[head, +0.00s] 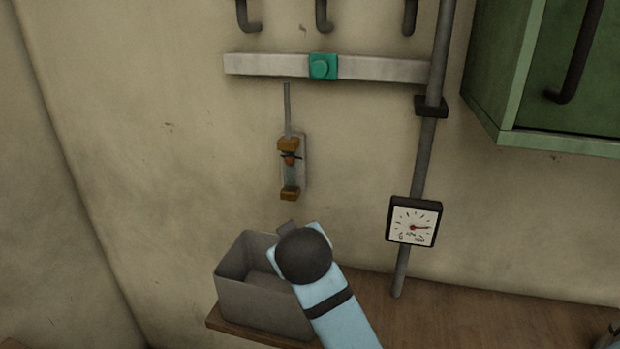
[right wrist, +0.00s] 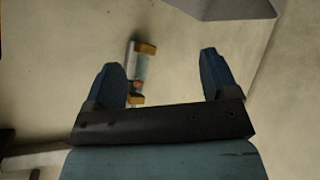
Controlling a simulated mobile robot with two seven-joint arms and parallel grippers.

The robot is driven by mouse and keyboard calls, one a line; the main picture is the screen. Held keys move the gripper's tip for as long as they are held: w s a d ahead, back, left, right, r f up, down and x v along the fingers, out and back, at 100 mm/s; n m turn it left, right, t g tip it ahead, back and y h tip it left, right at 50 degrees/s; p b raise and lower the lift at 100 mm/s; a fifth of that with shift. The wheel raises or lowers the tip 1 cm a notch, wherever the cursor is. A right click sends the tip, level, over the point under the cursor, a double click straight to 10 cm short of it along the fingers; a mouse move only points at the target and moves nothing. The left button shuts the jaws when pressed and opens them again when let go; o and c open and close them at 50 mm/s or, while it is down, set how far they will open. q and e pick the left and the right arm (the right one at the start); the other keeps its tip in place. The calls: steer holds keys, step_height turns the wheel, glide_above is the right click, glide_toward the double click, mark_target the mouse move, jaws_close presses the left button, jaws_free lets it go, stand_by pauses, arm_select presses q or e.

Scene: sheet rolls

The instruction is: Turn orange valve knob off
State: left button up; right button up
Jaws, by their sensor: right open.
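The orange valve knob (head: 289,158) is a small orange piece with a dark bar, near the upper end of a narrow wall fixture (head: 291,175) with orange end blocks. A thin grey pipe runs up from the fixture. In the right wrist view the knob (right wrist: 138,85) shows small and upside down, between the fingers but nearer the left one. My right gripper (right wrist: 162,77) is open and empty, apart from the fixture. In the head view my blue right arm comes in from below, and its round dark joint hides most of the gripper. My left gripper is not in view.
A grey open bin (head: 263,300) stands on a wooden counter (head: 450,325) below the fixture. A dial gauge (head: 413,221) sits on a vertical pipe (head: 422,165) to the right. A green cabinet (head: 550,75) hangs upper right.

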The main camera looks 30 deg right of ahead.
steer(key=w+r+m+t+h, duration=0.1)
steer(key=w+r+m+h, duration=0.15)
steer(key=r, duration=0.95)
steer(key=w+r+m+t+h, duration=0.1)
steer(key=w+r+h, duration=0.15)
steer(key=r, duration=0.95)
steer(key=s+a+r+m+h, duration=0.1)
steer(key=s+r+m+h, duration=0.15)
steer(key=r, duration=0.75)
steer(key=s+a+r+m+h, duration=0.1)
steer(key=s+r+m, duration=0.15)
steer(key=r, duration=0.75)
steer(key=shift+n, duration=0.25)
steer(key=p+x, duration=0.1)
steer(key=x, duration=0.3)
steer(key=p+x, duration=0.2)
steer(key=x, duration=0.2)
steer(key=r+p+x, duration=0.1)
steer(key=x, duration=0.4)
steer(key=shift+s+d+f, duration=0.1)
steer(key=shift+s+d, duration=0.15)
steer(key=shift+c, duration=0.6)
steer(key=c, duration=0.8)
